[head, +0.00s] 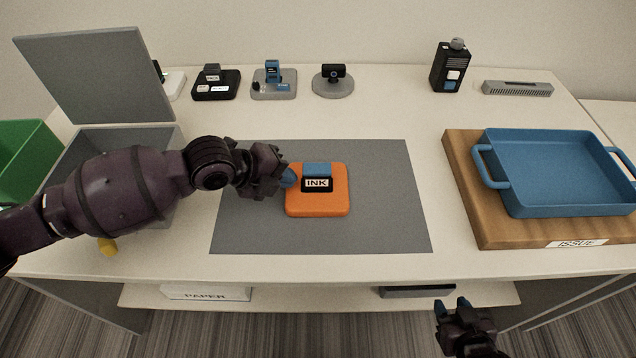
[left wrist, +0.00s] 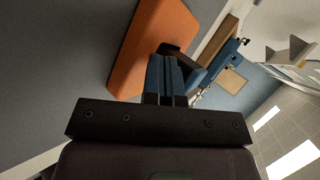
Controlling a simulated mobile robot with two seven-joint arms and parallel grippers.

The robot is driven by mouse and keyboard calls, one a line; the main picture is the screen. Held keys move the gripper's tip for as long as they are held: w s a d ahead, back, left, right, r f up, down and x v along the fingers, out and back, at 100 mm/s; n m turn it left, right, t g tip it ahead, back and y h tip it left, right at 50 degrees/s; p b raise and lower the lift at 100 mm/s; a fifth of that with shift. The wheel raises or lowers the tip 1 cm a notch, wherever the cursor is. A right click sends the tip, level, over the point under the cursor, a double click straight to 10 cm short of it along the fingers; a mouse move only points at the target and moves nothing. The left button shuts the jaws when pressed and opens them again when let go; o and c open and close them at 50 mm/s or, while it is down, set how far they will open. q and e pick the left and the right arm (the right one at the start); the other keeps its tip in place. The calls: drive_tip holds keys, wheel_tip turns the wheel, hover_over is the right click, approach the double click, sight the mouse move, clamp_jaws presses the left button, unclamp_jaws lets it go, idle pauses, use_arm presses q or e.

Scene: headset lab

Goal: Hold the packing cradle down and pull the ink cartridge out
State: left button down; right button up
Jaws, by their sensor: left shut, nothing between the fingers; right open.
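The orange packing cradle (head: 318,207) lies on the grey mat, and it also shows in the left wrist view (left wrist: 148,40). The ink cartridge (head: 317,170), black with a blue top and a white INK label, sits in the cradle's middle. My left gripper (head: 289,178) is shut and empty at the cradle's left edge, its blue fingertips close to the cartridge. I cannot tell whether it touches the cradle. In the left wrist view the shut fingers (left wrist: 165,75) partly cover the cradle and cartridge. My right gripper (head: 452,306) is open and empty, low in front of the table's front edge.
A blue tray (head: 555,207) rests on a wooden board (head: 477,215) labelled ISSUE at the right. A grey box with a raised lid (head: 97,75) stands at the left, partly behind my left arm. Several small devices line the back. The grey mat (head: 385,225) is otherwise clear.

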use_arm(q)
drive_tip(key=shift+f, duration=0.25)
idle(0.5)
drive_tip(key=shift+f, duration=0.25)
drive_tip(key=shift+f, duration=0.1)
idle(1.1)
idle(0.5)
drive_tip(key=shift+r+p, duration=0.5)
drive_tip(key=shift+r, duration=1.05)
drive_tip(key=shift+r+p, duration=0.55)
drive_tip(key=shift+r, duration=0.5)
drive_tip(key=shift+f, duration=0.1)
